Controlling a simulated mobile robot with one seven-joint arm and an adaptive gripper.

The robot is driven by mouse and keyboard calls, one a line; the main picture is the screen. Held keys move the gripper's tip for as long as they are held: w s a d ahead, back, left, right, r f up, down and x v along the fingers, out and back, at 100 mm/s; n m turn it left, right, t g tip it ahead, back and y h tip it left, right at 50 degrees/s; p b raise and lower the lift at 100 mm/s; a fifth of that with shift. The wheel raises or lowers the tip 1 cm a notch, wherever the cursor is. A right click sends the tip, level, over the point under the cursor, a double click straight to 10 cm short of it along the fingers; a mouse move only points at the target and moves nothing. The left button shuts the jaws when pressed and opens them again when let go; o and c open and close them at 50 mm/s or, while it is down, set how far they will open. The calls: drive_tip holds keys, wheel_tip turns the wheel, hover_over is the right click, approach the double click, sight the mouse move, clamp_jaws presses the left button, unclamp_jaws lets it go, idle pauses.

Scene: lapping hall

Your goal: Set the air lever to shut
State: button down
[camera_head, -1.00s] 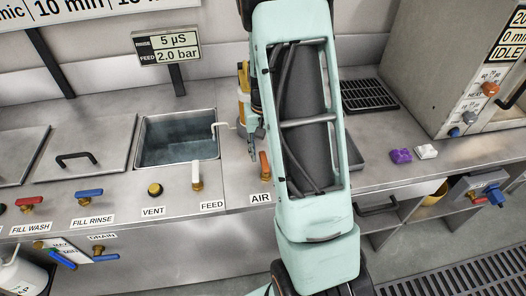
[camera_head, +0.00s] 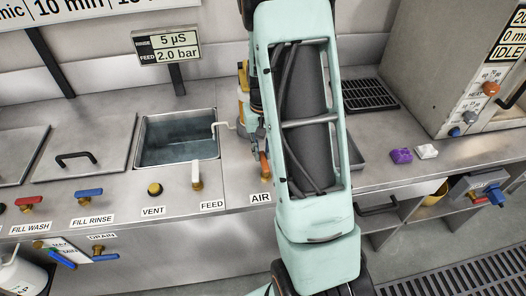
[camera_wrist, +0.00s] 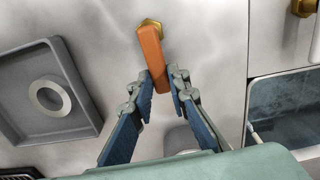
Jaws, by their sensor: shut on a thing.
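The orange air lever (camera_head: 265,167) stands on the bench front behind the AIR label (camera_head: 260,198). In the wrist view the lever (camera_wrist: 150,52) extends from its brass nut (camera_wrist: 149,24) down between my fingers, slightly slanted. My gripper (camera_wrist: 161,84) is shut on the lever near its free end, one finger on each side. In the head view my gripper (camera_head: 257,143) is at the lever, partly hidden by my arm.
The white-handled FEED lever (camera_head: 196,174) and open sink (camera_head: 178,138) are to the left. The wrist view shows a grey tray (camera_wrist: 18,108) holding a pale ring (camera_wrist: 50,97). Purple (camera_head: 401,156) and white (camera_head: 426,151) blocks lie to the right.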

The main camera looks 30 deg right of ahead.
drive_tip(key=a+n+b, duration=0.1)
drive_tip(key=n, duration=0.1)
drive_tip(key=shift+a+n, duration=0.1)
drive_tip(key=shift+n, duration=0.2)
drive_tip(key=a+n, duration=0.1)
drive_tip(key=n, duration=0.1)
drive_tip(key=shift+n+b, duration=0.3)
drive_tip(key=shift+n, duration=0.1)
drive_tip(key=a+n, duration=0.1)
drive_tip(key=n, duration=0.1)
drive_tip(key=s+a+n, duration=0.1)
drive_tip(key=n, duration=0.1)
drive_tip(key=shift+n, duration=0.3)
drive_tip(key=n, duration=0.1)
drive_tip(key=s+a+n, duration=0.1)
drive_tip(key=n, duration=0.1)
drive_tip(key=shift+r+n+p, duration=0.1)
drive_tip(key=shift+n+p, duration=0.2)
drive_tip(key=shift+p, duration=0.1)
drive_tip(key=shift+s+a+n+p, duration=0.15)
drive_tip(key=shift+s+n+p, duration=0.25)
drive_tip(key=shift+n, duration=0.5)
drive_tip(key=shift+s+a+n+p, duration=0.15)
drive_tip(key=shift+s+n+p, duration=0.2)
drive_tip(key=shift+n, duration=0.55)
drive_tip(key=c, duration=1.8)
unclamp_jaws()
drive_tip(key=shift+c, duration=0.2)
